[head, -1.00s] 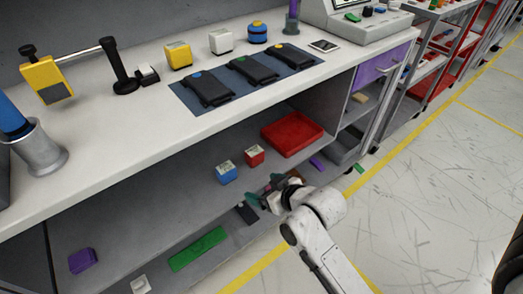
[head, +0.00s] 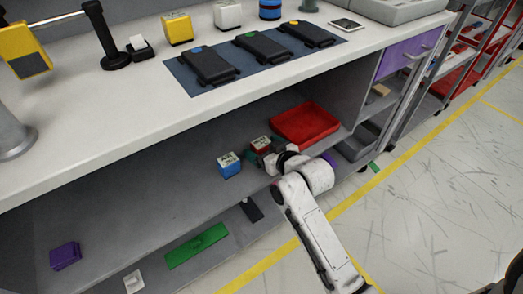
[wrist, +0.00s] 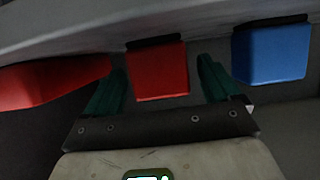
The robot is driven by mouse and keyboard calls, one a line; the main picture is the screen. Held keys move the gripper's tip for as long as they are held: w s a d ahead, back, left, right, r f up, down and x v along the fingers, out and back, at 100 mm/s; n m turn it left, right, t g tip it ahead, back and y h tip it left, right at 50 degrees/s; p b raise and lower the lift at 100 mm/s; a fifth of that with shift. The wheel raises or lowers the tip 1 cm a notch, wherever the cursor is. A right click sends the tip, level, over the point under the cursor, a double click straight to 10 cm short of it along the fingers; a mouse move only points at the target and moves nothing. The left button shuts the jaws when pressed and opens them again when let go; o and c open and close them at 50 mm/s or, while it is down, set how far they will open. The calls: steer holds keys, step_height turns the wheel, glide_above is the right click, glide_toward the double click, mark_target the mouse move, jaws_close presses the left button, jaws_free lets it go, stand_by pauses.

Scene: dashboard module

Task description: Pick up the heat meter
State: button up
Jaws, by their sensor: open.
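A red box-shaped meter (head: 260,143) with a pale label on top stands on the lower shelf; I cannot read the label, but it may be the heat meter. In the wrist view the red meter (wrist: 158,72) sits between the two green fingers of my gripper (wrist: 162,84), with dark gaps on both sides. My gripper (head: 264,158) is open and close to the red meter, hiding its lower front in the head view. A similar blue meter (head: 229,165) stands just to the left; it also shows at the right of the wrist view (wrist: 270,54).
A red tray (head: 305,124) lies right of the red meter, and it fills the left of the wrist view (wrist: 50,82). The white worktop (head: 130,120) overhangs the shelf. A purple block (head: 65,256) and a green piece (head: 197,247) lie lower left.

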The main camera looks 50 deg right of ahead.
mark_target(258, 145)
steer(key=shift+b+x, duration=0.4)
steer(key=shift+x, duration=1.15)
steer(key=c, duration=1)
steer(key=shift+c, duration=0.7)
steer(key=shift+r, duration=0.1)
